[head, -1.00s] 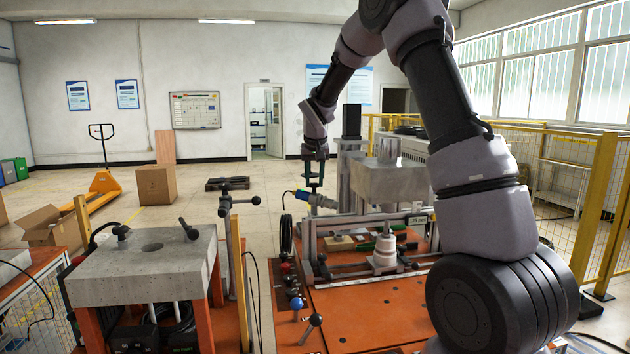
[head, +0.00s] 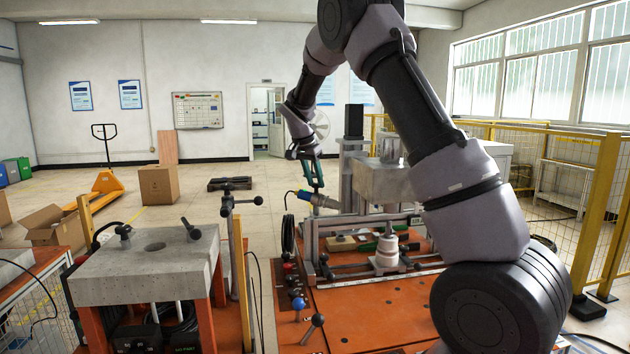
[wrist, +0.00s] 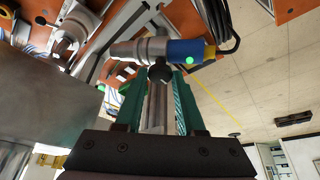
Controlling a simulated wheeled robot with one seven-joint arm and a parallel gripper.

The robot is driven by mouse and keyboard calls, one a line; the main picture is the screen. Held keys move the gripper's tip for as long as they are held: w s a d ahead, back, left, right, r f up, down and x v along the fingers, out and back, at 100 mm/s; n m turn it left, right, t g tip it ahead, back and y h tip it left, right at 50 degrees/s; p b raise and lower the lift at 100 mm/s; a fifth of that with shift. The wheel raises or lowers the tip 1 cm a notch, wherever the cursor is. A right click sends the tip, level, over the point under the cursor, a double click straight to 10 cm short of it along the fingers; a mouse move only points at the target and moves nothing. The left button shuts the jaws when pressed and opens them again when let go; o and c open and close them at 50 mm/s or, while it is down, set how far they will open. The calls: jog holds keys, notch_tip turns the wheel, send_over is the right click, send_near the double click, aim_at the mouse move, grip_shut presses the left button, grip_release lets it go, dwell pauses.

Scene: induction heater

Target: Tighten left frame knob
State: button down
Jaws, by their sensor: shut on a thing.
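My gripper (wrist: 159,82) has two teal fingers on either side of a metal rod with a black ball end (wrist: 160,74), which appears to be the left frame knob. The fingers are shut on it; the exact contact is hard to see. Just beyond is a metal cylinder with a blue and yellow end (wrist: 187,52) and a lit green spot. In the head view, my gripper (head: 316,183) reaches down, tilted, at the left of the metal frame (head: 312,235), just above the blue and yellow part (head: 315,199). The knob itself is not distinguishable there.
A concrete-topped stand (head: 150,265) is at the left. A yellow fence (head: 597,210) is at the right.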

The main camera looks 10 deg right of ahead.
dwell(0.5)
jog(key=c, duration=0.5)
grip_release()
jog(key=v, duration=1)
jog(key=shift+a+r, duration=0.1)
jog(key=shift+r, duration=0.3)
